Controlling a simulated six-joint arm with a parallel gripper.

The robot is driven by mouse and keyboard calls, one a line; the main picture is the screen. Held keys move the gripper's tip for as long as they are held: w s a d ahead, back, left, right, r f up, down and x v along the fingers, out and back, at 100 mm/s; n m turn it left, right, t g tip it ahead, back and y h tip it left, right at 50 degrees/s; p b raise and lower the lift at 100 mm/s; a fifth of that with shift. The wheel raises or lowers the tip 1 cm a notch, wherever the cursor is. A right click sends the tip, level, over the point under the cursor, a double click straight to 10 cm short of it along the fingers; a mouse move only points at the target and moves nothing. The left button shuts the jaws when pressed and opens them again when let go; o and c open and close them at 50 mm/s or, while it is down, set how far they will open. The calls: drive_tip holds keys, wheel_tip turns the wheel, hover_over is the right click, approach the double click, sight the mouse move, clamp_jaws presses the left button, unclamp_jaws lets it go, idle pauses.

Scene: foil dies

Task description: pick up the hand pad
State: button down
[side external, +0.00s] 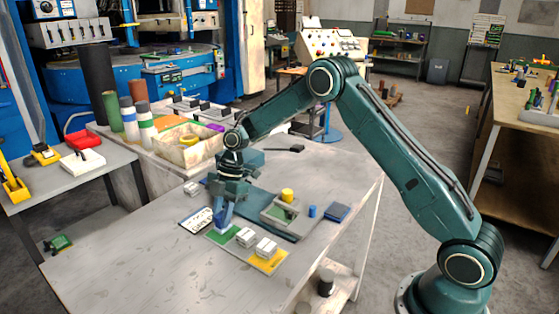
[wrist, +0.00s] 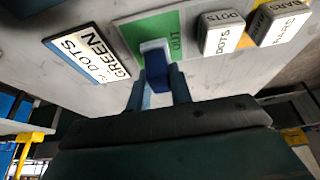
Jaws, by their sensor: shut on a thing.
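My gripper (side external: 222,214) points down at the table, low over the green end of a board (side external: 252,252). In the wrist view its fingers (wrist: 160,86) are shut on a blue piece with a pale end (wrist: 157,62), in front of the green field marked OUT (wrist: 176,36). I cannot tell whether this piece is the hand pad or whether it touches the board. A flat dark blue block (side external: 337,212) lies apart, right of the shallow tray. The fingers and wrist hide part of the held piece in the side view.
A GREEN DOTS card (wrist: 86,53) lies left. Behind are a grey tray (side external: 270,212), a yellow cylinder (side external: 287,195) and a small blue cylinder (side external: 312,211). The front-left table is clear.

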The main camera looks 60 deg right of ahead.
wheel_tip(320, 180, up, 18)
drive_tip(key=shift+r, duration=0.25)
idle(0.3)
idle(0.5)
